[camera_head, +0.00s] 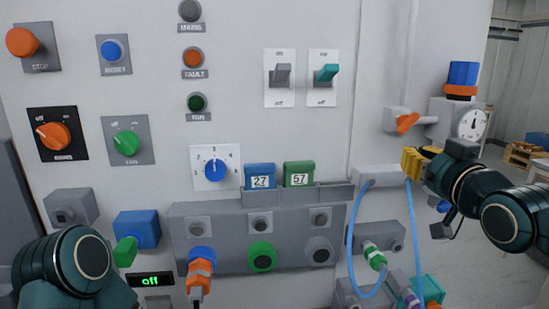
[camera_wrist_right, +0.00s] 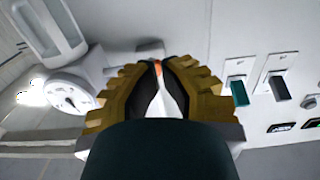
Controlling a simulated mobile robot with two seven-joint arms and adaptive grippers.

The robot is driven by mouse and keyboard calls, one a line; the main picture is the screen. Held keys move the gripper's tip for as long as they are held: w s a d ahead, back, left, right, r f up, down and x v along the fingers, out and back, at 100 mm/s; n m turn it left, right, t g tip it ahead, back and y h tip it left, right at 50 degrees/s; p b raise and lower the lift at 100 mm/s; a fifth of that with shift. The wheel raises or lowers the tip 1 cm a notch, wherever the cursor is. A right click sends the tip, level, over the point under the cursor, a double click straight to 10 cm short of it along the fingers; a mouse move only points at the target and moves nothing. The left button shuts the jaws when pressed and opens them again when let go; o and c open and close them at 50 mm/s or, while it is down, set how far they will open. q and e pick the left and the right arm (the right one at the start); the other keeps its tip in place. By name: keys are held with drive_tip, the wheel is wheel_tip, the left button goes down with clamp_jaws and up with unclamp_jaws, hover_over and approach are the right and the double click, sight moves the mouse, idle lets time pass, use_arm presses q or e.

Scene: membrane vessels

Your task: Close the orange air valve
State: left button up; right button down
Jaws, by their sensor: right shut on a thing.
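The orange air valve handle (camera_head: 407,122) is on a pale fitting on the wall at upper right, tilted with its right end up. My right gripper (camera_head: 408,162) is just below it. In the head view a gap shows between the yellow fingertips and the handle. In the right wrist view the fingers (camera_wrist_right: 160,68) come together at the tips, with an orange sliver there and a white gap behind.
A pressure gauge (camera_head: 471,123) is right of the valve. Two wall switches (camera_head: 281,77) are to its left. A light blue hose (camera_head: 352,235) hangs below, close to my right gripper. Knobs, buttons and a socket panel (camera_head: 233,239) fill the wall at left and centre.

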sight(407, 123)
drive_tip(key=shift+d, duration=0.1)
drive_tip(key=d+r+n+p, duration=0.4)
drive_tip(key=d+n+p, duration=0.3)
drive_tip(key=n, duration=0.5)
drive_tip(key=shift+w+a, duration=0.3)
drive_tip(key=shift+w, duration=0.85)
drive_tip(key=shift+w+a, duration=0.35)
drive_tip(key=shift+w, duration=0.75)
drive_tip(key=shift+w+a, duration=0.3)
drive_tip(key=shift+w, duration=0.85)
drive_tip(key=shift+s+a+b, duration=0.1)
drive_tip(key=shift+a+b, duration=0.55)
drive_tip(key=shift+b, duration=0.05)
drive_tip(key=shift+f+b, duration=0.2)
drive_tip(key=shift+b, duration=0.2)
